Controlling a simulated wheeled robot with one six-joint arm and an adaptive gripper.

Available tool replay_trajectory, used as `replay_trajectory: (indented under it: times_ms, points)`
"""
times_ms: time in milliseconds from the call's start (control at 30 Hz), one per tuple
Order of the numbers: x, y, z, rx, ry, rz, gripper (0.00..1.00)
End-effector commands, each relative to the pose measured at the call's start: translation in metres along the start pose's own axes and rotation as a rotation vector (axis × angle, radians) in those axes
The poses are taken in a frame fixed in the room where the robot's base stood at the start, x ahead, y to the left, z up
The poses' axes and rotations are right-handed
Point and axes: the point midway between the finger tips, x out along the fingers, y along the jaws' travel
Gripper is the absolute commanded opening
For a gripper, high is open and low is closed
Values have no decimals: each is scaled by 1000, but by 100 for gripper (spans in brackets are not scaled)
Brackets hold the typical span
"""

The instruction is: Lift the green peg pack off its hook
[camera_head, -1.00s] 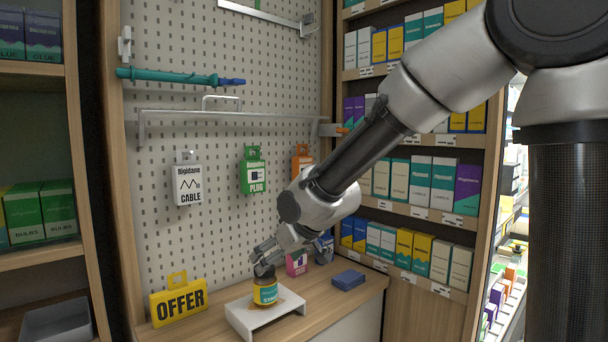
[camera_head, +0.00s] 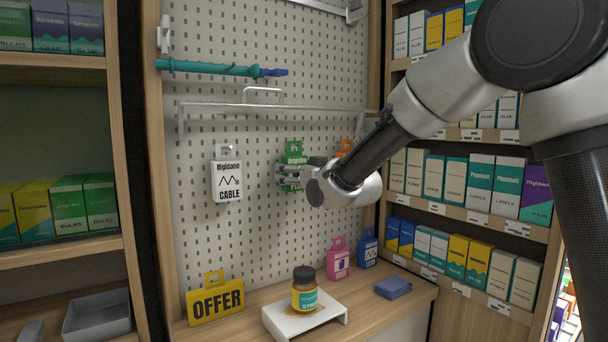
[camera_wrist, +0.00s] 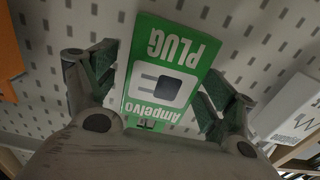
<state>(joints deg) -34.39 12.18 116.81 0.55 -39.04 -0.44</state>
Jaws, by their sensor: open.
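The green peg pack (camera_head: 294,159), labelled PLUG, hangs on the pegboard in the middle of the head view, partly hidden by my gripper. In the wrist view the green pack (camera_wrist: 148,100) appears upside down, between the two fingers. My gripper (camera_head: 285,174) is at the pack, and its fingers (camera_wrist: 158,82) stand open on either side of it. I cannot tell whether either finger touches it. The hook behind the pack is hidden.
A white CABLE pack (camera_head: 227,181) hangs to the left, and an orange pack (camera_head: 346,146) hangs to the right, partly behind my arm. A metal rail (camera_head: 270,106) runs above. Below, a jar (camera_head: 305,290) stands on a white riser (camera_head: 279,324) on the counter.

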Motion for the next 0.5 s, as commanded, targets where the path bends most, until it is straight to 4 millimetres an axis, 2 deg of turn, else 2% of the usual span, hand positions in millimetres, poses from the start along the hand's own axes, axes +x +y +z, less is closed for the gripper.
replay_trajectory:
  times_ms: [100, 333, 367, 500]
  points:
    - [6, 0, 0, 0, -1, 0, 84]
    - [7, 0, 0, 0, 0, 0, 84]
    - [7, 0, 0, 0, 0, 0, 82]
    - [7, 0, 0, 0, -1, 0, 57]
